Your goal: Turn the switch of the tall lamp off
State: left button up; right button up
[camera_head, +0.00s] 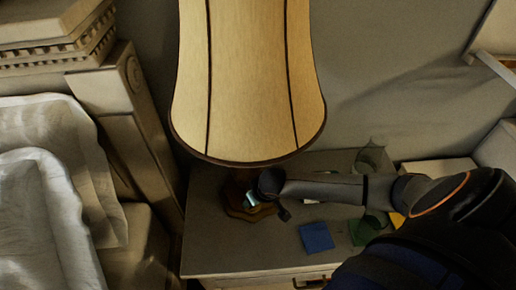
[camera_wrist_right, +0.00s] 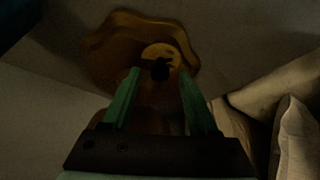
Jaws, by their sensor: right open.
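The tall lamp (camera_head: 247,80) stands on a nightstand (camera_head: 215,250), its tan shade with dark seams filling the upper middle of the head view. Its brown wavy-edged base (camera_head: 236,211) shows below the shade, partly covered by my right gripper (camera_head: 251,199). In the right wrist view the base (camera_wrist_right: 110,45) is at the top, with a small dark knob (camera_wrist_right: 160,69), perhaps the switch, on a yellowish disc. The open green fingers of my right gripper (camera_wrist_right: 160,80) point at the knob, one on each side in the picture. Contact cannot be told. My left gripper is not in view.
A blue square (camera_head: 316,237) and a green square (camera_head: 362,232) lie on the nightstand near my right arm. A clear glass (camera_head: 373,158) stands behind the arm. A bed with white bedding (camera_head: 45,215) is at left. The wall is close behind the lamp.

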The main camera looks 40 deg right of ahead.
jog(key=v, duration=1.2)
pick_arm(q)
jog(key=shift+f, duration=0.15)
pick_arm(e)
jog(key=shift+s, duration=0.1)
